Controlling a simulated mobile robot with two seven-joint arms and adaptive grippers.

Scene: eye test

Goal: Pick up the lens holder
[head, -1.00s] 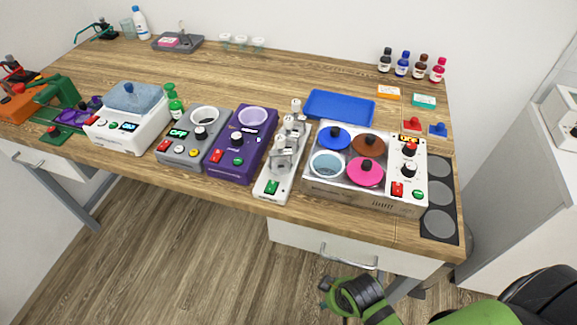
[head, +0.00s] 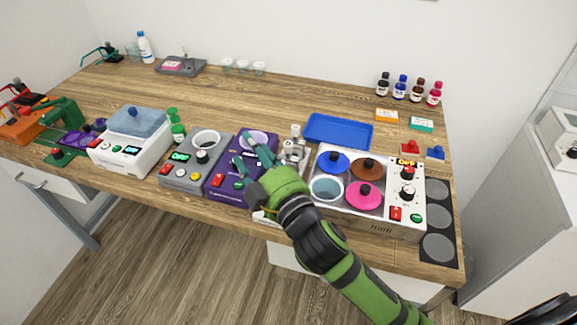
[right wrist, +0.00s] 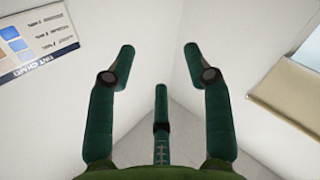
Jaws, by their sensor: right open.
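No part is labelled as the lens holder. The likeliest is the white stand with upright metal clamps (head: 293,150) in the head view, between the purple device and the pot unit; I cannot be sure. My right forearm and hand cover most of its base. My right gripper (head: 243,148) is above the purple device (head: 228,183), left of the clamps, fingers pointing up-left. It is open and empty, with three dark green fingers spread in the right wrist view (right wrist: 160,62). No contact with the stand is discernible.
Right of the clamps stand a blue tray (head: 338,128) and the pot unit with coloured lids (head: 406,195). A grey device (head: 181,172) and a white lidded bath (head: 119,155) stand left. Bottles (head: 400,88) are at the back right. The wrist view shows walls and a tint chart (right wrist: 38,40).

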